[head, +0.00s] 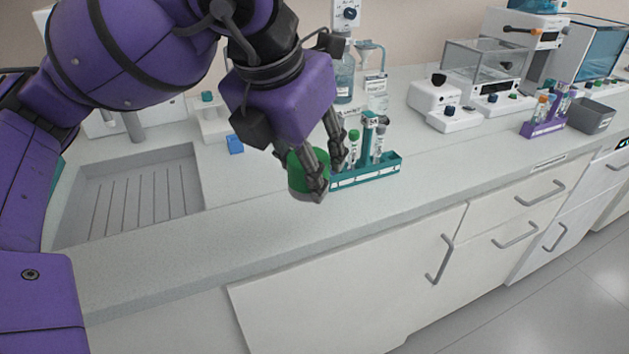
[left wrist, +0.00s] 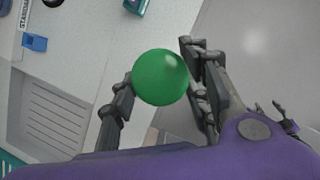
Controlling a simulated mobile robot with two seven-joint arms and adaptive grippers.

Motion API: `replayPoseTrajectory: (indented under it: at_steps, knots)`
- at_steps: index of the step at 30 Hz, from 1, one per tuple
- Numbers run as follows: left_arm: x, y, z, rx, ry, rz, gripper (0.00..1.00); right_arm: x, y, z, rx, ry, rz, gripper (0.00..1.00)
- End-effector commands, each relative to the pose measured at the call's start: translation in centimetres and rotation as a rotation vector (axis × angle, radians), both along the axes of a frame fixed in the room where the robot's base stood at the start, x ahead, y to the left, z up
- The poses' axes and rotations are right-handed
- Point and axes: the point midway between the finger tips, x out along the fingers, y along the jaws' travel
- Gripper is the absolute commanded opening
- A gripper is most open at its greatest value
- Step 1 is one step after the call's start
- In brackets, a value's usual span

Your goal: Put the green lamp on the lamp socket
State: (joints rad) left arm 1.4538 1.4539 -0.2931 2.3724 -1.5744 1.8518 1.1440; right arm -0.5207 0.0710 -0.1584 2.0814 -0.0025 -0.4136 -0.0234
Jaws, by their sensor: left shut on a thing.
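The green lamp (head: 297,168) is a rounded green piece held above the front part of the counter, left of the teal tube rack. My left gripper (head: 328,183) is shut on it. In the left wrist view the green lamp (left wrist: 161,77) shows as a smooth green ball between the two fingers of my left gripper (left wrist: 158,82). The gripper partly hides the lamp in the head view. I cannot pick out the lamp socket for sure in either view. My right gripper is not in view.
The teal rack (head: 366,172) with several tubes stands just right of the lamp. A small blue block (head: 235,144) lies behind, and a sink (head: 130,195) is at the left. A purple rack (head: 543,127) and a grey bin (head: 590,116) stand farther right. The front counter strip is clear.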

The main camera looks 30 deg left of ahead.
Motion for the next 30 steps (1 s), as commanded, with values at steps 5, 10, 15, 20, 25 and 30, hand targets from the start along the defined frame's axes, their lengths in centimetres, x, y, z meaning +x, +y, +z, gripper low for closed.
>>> replayPoseTrajectory:
  at_steps: [5,10,15,20,25,30]
  knots:
    - [3.1,3.0,-2.7,0.001,0.009,0.006,0.16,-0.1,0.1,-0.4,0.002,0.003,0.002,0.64]
    - [4.8,4.4,-5.5,0.000,0.006,0.001,0.16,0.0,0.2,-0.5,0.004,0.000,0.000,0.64]
    - [5.7,5.0,-6.5,-0.001,0.001,-0.002,0.16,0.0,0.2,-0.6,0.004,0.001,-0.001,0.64]
    - [6.2,5.6,-7.5,-0.001,0.003,0.000,0.16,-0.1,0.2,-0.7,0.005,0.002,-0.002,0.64]
    - [6.3,5.7,-10.1,0.000,0.003,-0.003,0.16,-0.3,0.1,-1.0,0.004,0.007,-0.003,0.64]
    - [6.3,5.6,-10.6,0.000,-0.002,-0.002,0.16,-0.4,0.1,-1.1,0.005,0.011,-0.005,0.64]
